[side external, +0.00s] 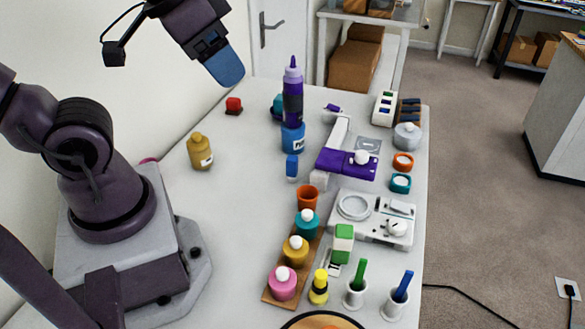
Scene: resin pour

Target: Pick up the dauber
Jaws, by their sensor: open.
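I cannot tell for sure which thing is the dauber. A small yellow bottle with a black band and yellow top (319,288) stands upright at the near end of the table and may be it. A green tool (358,276) and a blue tool (402,287) stand in white cups to its right. My gripper (227,70), with a blue fingertip, is high over the far left of the table, well away from these things. It is open and seems empty; one finger hides the other.
A wooden rack (270,296) with pink, mustard and teal bottles is left of the yellow bottle. A white scale-like device (345,222) and purple stand (340,163) lie beyond. A tall purple bottle (292,95) rises near the gripper. The table's middle left is mostly free.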

